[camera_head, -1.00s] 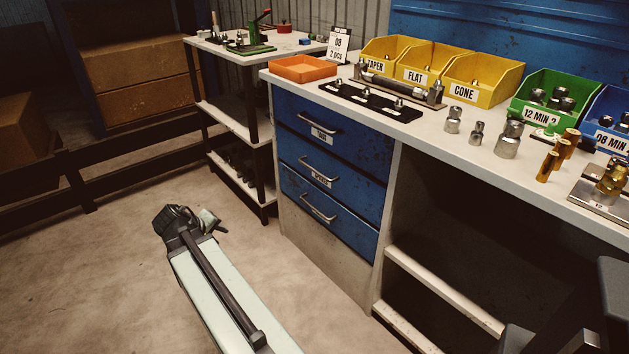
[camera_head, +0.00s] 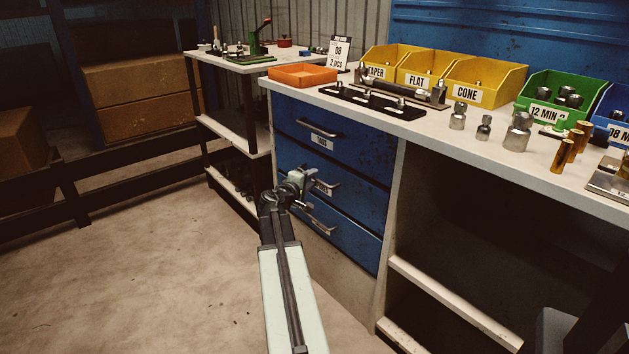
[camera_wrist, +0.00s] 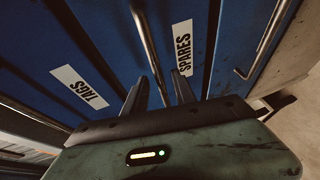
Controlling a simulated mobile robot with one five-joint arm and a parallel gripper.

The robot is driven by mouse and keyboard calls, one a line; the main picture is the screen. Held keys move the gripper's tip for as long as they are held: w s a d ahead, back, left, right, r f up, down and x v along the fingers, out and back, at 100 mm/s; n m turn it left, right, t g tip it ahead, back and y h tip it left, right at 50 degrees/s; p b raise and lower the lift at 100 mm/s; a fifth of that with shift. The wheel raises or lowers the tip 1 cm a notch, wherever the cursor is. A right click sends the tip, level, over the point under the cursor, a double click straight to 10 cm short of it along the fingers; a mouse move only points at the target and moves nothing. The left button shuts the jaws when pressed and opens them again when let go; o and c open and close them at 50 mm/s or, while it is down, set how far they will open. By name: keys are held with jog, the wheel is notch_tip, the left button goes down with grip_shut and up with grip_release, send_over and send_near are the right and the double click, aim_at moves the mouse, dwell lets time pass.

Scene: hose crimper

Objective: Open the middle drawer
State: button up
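The middle drawer (camera_head: 352,197) is blue and shut, with a bar handle (camera_head: 328,188). In the wrist view its "SPARES" label (camera_wrist: 182,48) and its handle (camera_wrist: 149,45) show turned on their side. My gripper (camera_head: 300,182) is in front of the left end of this handle and hides part of the drawer front. In the wrist view the two dark fingers of my gripper (camera_wrist: 161,78) are apart, with the handle's near end in line with the gap between them. I cannot tell whether the fingers reach around the bar or touch it.
The top drawer (camera_head: 365,146) with its "TAGS" label and the bottom drawer (camera_head: 355,240) are shut above and below. The workbench top (camera_head: 440,125) carries bins, fittings and an orange tray (camera_head: 302,76). A shelved side table (camera_head: 228,62) stands left. The floor (camera_head: 170,270) is clear at left.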

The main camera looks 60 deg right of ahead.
jog(key=shift+w+d+f, duration=0.1)
jog(key=shift+d+f, duration=0.05)
jog(key=shift+d, duration=0.7)
grip_shut()
dwell(0.6)
